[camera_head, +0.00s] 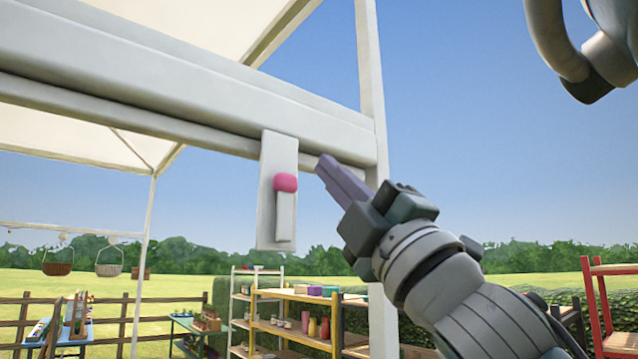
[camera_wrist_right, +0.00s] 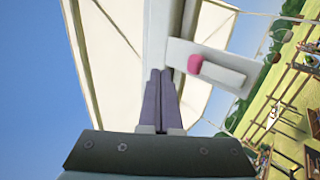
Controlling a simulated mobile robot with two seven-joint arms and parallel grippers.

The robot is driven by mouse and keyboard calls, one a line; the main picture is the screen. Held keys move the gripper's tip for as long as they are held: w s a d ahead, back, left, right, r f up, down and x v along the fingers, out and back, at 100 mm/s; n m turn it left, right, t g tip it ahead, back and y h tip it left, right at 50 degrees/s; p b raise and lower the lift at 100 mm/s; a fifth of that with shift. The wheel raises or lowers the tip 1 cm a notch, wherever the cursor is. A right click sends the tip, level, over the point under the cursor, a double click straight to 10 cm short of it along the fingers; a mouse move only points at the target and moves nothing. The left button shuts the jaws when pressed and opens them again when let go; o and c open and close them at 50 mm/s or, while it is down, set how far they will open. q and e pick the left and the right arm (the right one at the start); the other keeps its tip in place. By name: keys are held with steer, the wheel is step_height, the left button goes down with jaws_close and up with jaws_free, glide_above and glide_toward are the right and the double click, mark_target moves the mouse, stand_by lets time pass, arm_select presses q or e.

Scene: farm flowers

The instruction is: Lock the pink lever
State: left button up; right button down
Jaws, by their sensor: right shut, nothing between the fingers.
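The pink lever (camera_head: 286,183) is a small pink knob at the top of a pale vertical bar on a white plate (camera_head: 266,220). The plate hangs from a white horizontal beam (camera_head: 190,95). The lever also shows in the right wrist view (camera_wrist_right: 195,64), right of my fingers. My right gripper (camera_head: 326,165) is shut and empty, its purple fingers together. In the head view its tips are just right of and slightly above the pink knob, apart from it in the picture; the depth gap is hard to tell. My left gripper is not in view.
A white post (camera_head: 372,90) stands behind the right gripper. Shelves with pots (camera_head: 300,320) stand below, and a red rack (camera_head: 605,300) stands at the right. Baskets (camera_head: 58,268) hang at the far left. Open sky lies right of the post.

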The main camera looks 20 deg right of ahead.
steer(key=s+d+b, duration=0.3)
steer(key=s, duration=0.6)
steer(key=shift+d, duration=0.15)
steer(key=shift+s, duration=0.1)
